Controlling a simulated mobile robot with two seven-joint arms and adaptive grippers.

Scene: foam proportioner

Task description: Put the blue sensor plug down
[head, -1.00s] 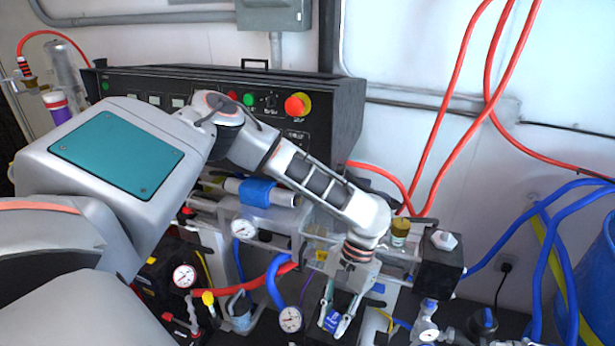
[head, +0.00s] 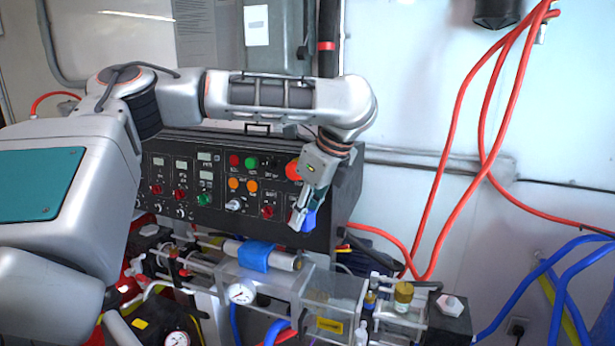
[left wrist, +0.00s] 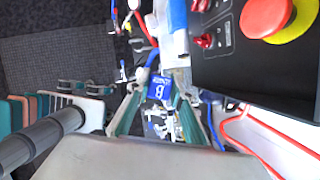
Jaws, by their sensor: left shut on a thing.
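The blue sensor plug (head: 311,219) is between the fingertips of my left gripper (head: 303,213), in front of the lower right part of the black control panel. The gripper points down and is shut on the plug, above the clear housing of the machine. In the left wrist view the plug (left wrist: 160,93) shows its blue face with a white letter B, between the two fingers. The far side of the plug is hidden. My right gripper is in neither view.
The control panel (head: 220,178) with its knobs and red stop button (head: 293,170) is close behind the gripper. Below are the clear housing (head: 335,290), a pressure gauge (head: 241,292) and a brass-capped fitting (head: 403,293). Red hoses (head: 455,190) hang at right.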

